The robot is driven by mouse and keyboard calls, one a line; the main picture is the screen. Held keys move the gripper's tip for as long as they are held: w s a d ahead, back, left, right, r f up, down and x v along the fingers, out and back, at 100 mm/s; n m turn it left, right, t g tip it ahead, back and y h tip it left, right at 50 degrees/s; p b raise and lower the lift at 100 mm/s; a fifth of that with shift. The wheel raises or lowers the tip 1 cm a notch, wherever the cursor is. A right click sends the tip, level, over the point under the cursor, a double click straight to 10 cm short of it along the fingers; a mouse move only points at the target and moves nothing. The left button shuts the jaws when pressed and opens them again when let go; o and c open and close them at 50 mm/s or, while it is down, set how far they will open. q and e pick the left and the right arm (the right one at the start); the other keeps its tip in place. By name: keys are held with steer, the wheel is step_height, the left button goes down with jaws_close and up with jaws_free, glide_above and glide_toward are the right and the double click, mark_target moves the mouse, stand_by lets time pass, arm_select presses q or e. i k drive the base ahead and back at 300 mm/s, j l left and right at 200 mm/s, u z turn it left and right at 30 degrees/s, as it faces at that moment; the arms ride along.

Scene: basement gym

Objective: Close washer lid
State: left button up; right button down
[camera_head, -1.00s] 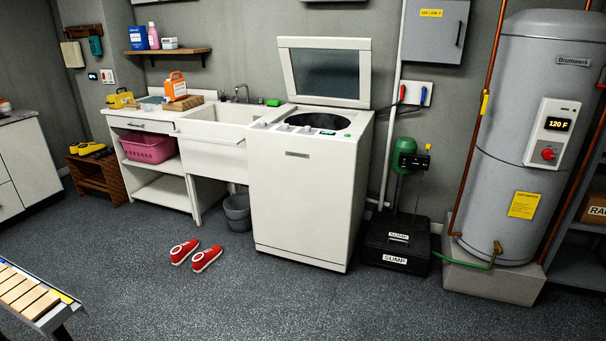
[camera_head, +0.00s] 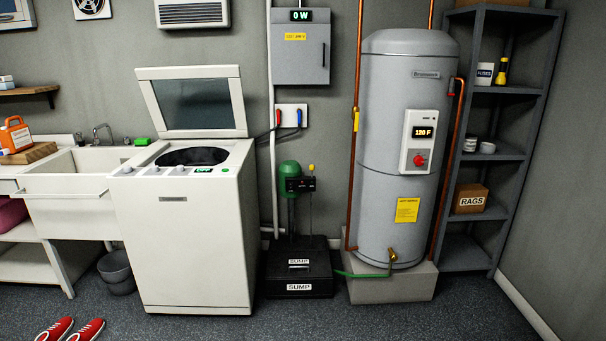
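A white top-loading washer (camera_head: 192,245) stands against the back wall, left of centre in the head view. Its lid (camera_head: 193,103) is raised and leans back near upright, with a dark glass panel in a white frame. The round dark drum opening (camera_head: 192,156) shows on top. A small green-lit display sits on the front edge of the top. Neither of my grippers is in view.
A sink (camera_head: 75,180) adjoins the washer on the left. A black sump box (camera_head: 298,271) with a green pump stands close on its right, then a grey water heater (camera_head: 400,170) on a plinth. Red shoes (camera_head: 72,330) lie on the floor at front left. Floor before the washer is clear.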

mark_target(145, 76)
steer(key=i+u, duration=0.1)
steer(key=i, duration=0.8)
steer(key=i+l+u, duration=0.1)
steer(key=i, duration=0.85)
